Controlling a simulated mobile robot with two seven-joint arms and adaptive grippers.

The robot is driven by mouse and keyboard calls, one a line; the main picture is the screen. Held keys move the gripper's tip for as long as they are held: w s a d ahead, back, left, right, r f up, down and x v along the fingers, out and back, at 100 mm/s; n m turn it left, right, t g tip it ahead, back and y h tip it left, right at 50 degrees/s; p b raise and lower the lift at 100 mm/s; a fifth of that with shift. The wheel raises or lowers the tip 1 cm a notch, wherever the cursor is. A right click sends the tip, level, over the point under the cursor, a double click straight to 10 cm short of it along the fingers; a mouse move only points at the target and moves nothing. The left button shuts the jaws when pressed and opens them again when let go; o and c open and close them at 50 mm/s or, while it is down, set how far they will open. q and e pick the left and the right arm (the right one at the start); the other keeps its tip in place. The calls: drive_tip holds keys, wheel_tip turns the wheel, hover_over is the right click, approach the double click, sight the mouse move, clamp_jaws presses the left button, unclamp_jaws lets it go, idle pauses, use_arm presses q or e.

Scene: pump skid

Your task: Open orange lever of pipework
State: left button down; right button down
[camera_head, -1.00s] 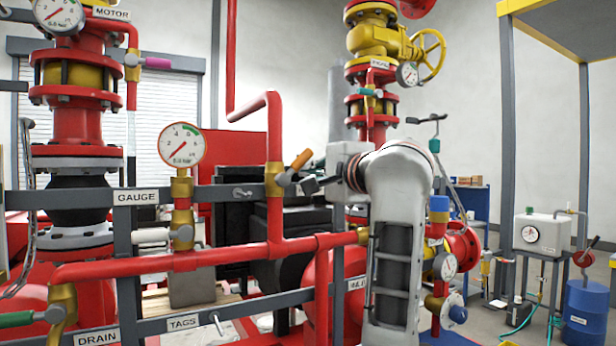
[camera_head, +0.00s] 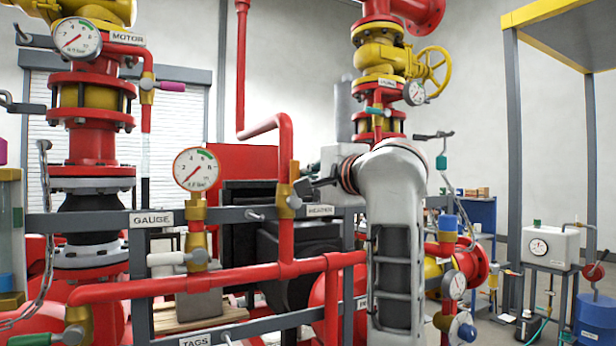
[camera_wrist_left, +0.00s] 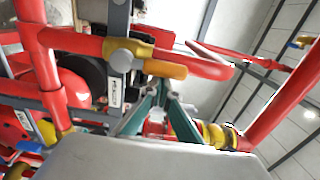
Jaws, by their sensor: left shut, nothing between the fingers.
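The orange lever (camera_head: 294,171) sits on a brass valve (camera_head: 284,197) in the upright red pipe. It points up, nearly along the pipe. In the left wrist view the lever (camera_wrist_left: 165,69) also lies almost parallel to the pipe, beside the brass valve body (camera_wrist_left: 138,47). My left gripper (camera_head: 308,187) is just right of the valve in the head view, partly hidden by its own wrist. In the left wrist view its teal fingers (camera_wrist_left: 162,92) come together at the tips, empty, a little below the lever and seemingly apart from it. My right gripper is not in view.
A grey rail (camera_head: 235,214) with labels crosses behind the valve. A gauge (camera_head: 196,169) stands to the left. A horizontal red pipe (camera_head: 180,283) runs below. A yellow handwheel (camera_head: 433,72) is at the upper right.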

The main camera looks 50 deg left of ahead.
use_arm(q)
drive_tip(key=w+v, duration=0.1)
drive_tip(key=v, duration=0.8)
drive_tip(key=shift+d, duration=0.2)
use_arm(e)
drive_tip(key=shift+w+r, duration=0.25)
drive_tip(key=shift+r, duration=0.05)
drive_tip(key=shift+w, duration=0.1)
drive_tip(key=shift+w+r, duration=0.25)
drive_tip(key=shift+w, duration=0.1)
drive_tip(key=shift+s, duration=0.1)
